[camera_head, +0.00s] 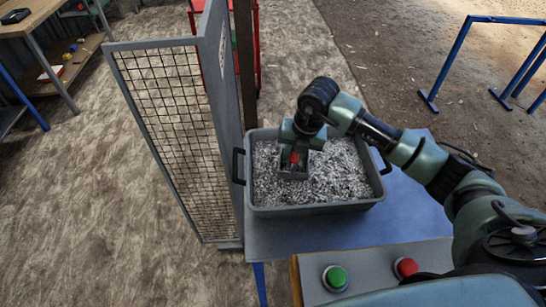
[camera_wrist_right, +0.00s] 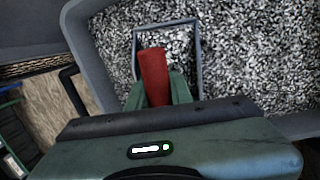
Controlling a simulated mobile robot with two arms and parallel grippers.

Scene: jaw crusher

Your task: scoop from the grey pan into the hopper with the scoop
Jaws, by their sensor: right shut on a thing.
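The grey pan (camera_head: 318,209) stands on a blue table and is filled with grey and white gravel-like bits (camera_head: 340,172). My right gripper (camera_head: 297,147) is over the pan, pointing down, and is shut on the red handle of the scoop (camera_head: 292,174). In the right wrist view the red handle (camera_wrist_right: 154,75) sits between the fingers (camera_wrist_right: 157,92). The scoop's grey square rim (camera_wrist_right: 197,50) is at the bits, with bits showing inside it; how deep it sits I cannot tell. The hopper cannot be made out. My left gripper is not in view.
A grey mesh guard panel (camera_head: 170,130) stands upright close to the pan's left side. In front is a panel with a green button (camera_head: 335,278) and a red button (camera_head: 405,267). A wooden workbench (camera_head: 30,20) is far left. Blue rails (camera_head: 460,55) stand far right.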

